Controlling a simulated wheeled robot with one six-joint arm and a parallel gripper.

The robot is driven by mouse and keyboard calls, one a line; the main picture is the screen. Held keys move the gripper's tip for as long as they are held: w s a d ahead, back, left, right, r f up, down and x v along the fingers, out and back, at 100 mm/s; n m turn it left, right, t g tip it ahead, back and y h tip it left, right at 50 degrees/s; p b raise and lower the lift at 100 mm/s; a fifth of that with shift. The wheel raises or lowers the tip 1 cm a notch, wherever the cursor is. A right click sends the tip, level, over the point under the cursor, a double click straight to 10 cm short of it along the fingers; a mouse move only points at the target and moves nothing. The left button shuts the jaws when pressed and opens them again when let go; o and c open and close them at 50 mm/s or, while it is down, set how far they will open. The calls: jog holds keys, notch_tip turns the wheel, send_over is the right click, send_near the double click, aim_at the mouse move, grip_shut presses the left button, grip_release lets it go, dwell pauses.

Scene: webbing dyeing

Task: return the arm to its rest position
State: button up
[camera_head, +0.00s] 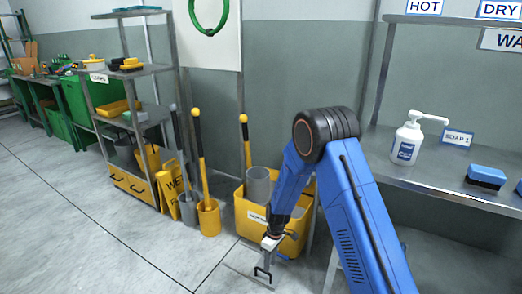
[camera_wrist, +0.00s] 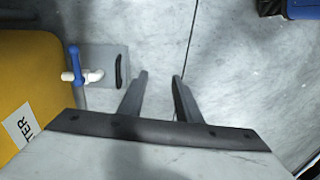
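My gripper (camera_head: 264,274) hangs at the end of my blue arm, pointing down in front of the yellow bucket in the head view. In the wrist view its two fingers (camera_wrist: 160,85) are apart, with only grey floor between and beyond them. Nothing is held. The arm is bent, with its elbow raised beside the shelf on the right.
The yellow bucket (camera_head: 247,220) stands close behind my gripper; its tap (camera_wrist: 78,72) shows in the wrist view. A shelf (camera_head: 440,190) at right carries a soap bottle (camera_head: 407,140) and a blue brush (camera_head: 486,176). Open floor (camera_head: 90,220) lies at left.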

jog(key=s+d+r+m+t, duration=0.1)
jog(key=s+d+r+m, duration=0.2)
jog(key=r, duration=0.8)
jog(key=s+d+r+t, duration=0.1)
jog(key=s+d+r, duration=0.2)
jog(key=d+r, duration=0.55)
jog(key=s+d+r+m+t, duration=0.1)
jog(key=s+d+r+m, duration=0.15)
jog(key=r, duration=1.05)
jog(key=s+d+r+m+t, duration=0.1)
jog(key=s+d+r+m, duration=0.1)
jog(key=s, duration=0.7)
jog(key=s+d+r+m+t, duration=0.1)
jog(key=s+d+r+m, duration=0.1)
jog(key=s+d+r, duration=0.3)
jog(key=s+d+r+m+t+h, duration=0.1)
jog(key=s+d+r, duration=0.3)
jog(key=s, duration=0.8)
jog(key=shift+s+r+m+t, duration=0.3)
jog(key=shift+r+m, duration=0.25)
jog(key=shift+r, duration=0.3)
